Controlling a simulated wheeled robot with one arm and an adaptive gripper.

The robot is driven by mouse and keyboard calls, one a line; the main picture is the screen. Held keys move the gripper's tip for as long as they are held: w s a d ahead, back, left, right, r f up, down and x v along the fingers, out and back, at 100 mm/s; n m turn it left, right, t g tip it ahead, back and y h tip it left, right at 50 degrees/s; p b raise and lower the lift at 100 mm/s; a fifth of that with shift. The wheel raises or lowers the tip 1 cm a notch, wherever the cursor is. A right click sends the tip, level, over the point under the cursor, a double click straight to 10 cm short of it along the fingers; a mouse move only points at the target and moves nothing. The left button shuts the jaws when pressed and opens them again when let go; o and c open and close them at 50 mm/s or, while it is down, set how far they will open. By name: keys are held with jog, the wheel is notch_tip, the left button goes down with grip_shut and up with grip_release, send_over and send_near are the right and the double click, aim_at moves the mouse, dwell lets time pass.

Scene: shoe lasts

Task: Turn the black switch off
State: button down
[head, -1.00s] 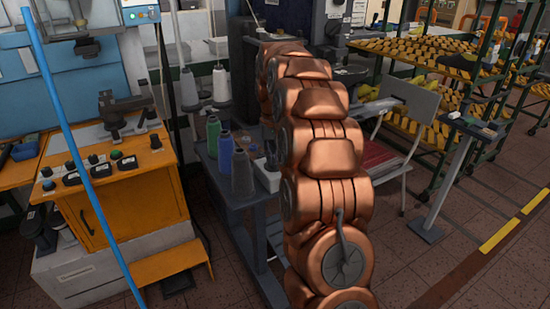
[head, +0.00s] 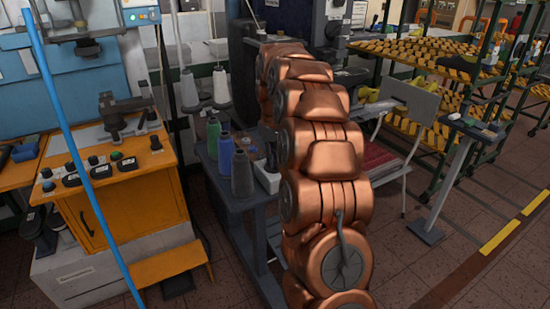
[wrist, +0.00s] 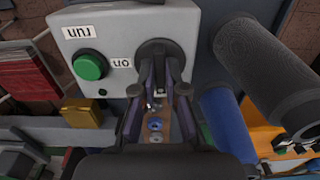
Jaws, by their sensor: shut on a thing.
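The black switch (wrist: 158,50) is a round dark knob on a pale grey control box (wrist: 110,22) in the wrist view. It sits beside an upside-down "on" label. My gripper (wrist: 163,76) reaches up to the knob, with its two dark fingers closed on the knob from either side. The fingers and the wrist hide part of the knob, so its exact turn angle cannot be told.
A green button (wrist: 90,66) and a "run" label are on the same box. A dark spool (wrist: 266,65) and a blue spool (wrist: 225,118) stand close on the right. In the head view, spools stand on a grey cart (head: 232,200) left of my arm.

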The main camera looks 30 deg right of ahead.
jog(key=shift+f, duration=0.1)
jog(key=c, duration=1.2)
grip_release()
jog(key=shift+r, duration=0.25)
notch_tip(320, 180, up, 7)
jog(key=shift+f, duration=0.2)
jog(key=shift+r, duration=0.25)
